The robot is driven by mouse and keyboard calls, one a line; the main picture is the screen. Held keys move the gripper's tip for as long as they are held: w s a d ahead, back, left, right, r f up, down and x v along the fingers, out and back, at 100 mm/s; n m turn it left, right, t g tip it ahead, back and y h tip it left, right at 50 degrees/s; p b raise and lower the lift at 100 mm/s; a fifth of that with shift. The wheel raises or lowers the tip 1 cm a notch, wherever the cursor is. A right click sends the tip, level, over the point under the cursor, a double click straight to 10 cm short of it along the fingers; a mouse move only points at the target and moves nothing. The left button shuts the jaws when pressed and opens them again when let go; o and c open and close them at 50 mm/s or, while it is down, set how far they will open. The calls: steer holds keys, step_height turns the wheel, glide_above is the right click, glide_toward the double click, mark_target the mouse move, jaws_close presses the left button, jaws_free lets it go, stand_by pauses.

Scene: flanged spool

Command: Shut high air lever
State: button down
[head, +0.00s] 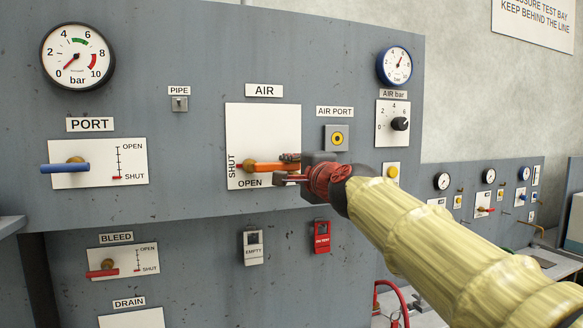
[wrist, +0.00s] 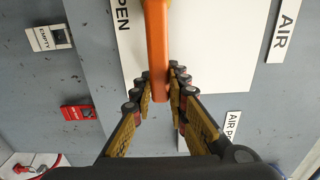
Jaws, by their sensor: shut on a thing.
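The orange AIR lever (head: 268,167) lies about level on its white plate (head: 265,125), pointing right along the OPEN mark. SHUT is printed up the plate's left side. My gripper (head: 290,168) is at the lever's right end, with its fingers closed around that end. In the wrist view the lever (wrist: 157,50) runs down between the two fingertips (wrist: 160,76), which grip its tip. The lever's pivot (wrist: 150,3) is cut off at the top edge there. In the head view my gripper partly covers the plate's lower right corner.
A blue PORT lever (head: 65,168) and a red BLEED lever (head: 102,273) sit on plates to the left. An EMPTY tag (head: 253,247) and a red tag (head: 322,237) hang below. The AIR PORT fitting (head: 337,138) is just above my gripper.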

steer(key=c, duration=1.7)
jaws_free()
steer(key=shift+f, duration=0.1)
steer(key=shift+s, duration=0.1)
steer(key=v, duration=1.1)
steer(key=shift+s+d, duration=0.2)
steer(key=shift+s, duration=0.15)
